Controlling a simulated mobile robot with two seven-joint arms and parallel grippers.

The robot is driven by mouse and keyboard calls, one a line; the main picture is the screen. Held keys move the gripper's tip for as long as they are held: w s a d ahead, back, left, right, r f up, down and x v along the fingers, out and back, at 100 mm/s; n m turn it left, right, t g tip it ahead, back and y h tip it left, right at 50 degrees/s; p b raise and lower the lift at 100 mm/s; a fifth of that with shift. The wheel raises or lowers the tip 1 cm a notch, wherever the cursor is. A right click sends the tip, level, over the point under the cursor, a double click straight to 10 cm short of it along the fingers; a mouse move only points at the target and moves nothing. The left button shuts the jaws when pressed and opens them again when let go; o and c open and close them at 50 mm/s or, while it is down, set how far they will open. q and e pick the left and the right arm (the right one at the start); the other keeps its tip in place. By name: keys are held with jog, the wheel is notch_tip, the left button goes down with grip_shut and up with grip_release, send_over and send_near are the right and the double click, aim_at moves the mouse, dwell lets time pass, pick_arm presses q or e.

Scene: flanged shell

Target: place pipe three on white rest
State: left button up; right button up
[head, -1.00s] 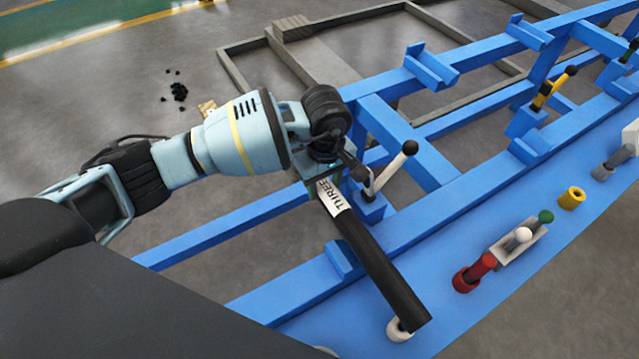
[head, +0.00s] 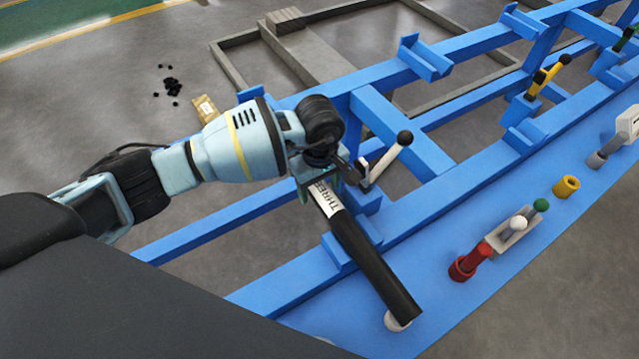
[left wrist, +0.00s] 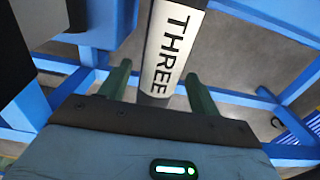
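Pipe three (head: 368,258) is a dark pipe with a white THREE label near its upper end. It slants down to the right in the head view. Its lower end lies over a round white piece (head: 397,325), apparently the white rest, which is mostly hidden beneath it; I cannot tell if they touch. My left gripper (head: 314,184) is at the labelled end. In the left wrist view its green fingers (left wrist: 158,82) stand on either side of the pipe (left wrist: 172,48), with a narrow gap showing on each side. My right gripper is not in view.
A blue frame (head: 440,207) with brackets carries the parts. A white lever with a black knob (head: 391,158) stands close beside my left gripper. A red piece (head: 466,266), a grey block with white and green knobs (head: 505,239) and a yellow ring (head: 566,187) are to the right.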

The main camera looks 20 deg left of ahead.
aim_at(319, 186)
pick_arm(q)
notch_tip(319, 186, up, 12)
jog(key=shift+r+p, duration=0.15)
jog(key=shift+p, duration=0.15)
dwell(0.5)
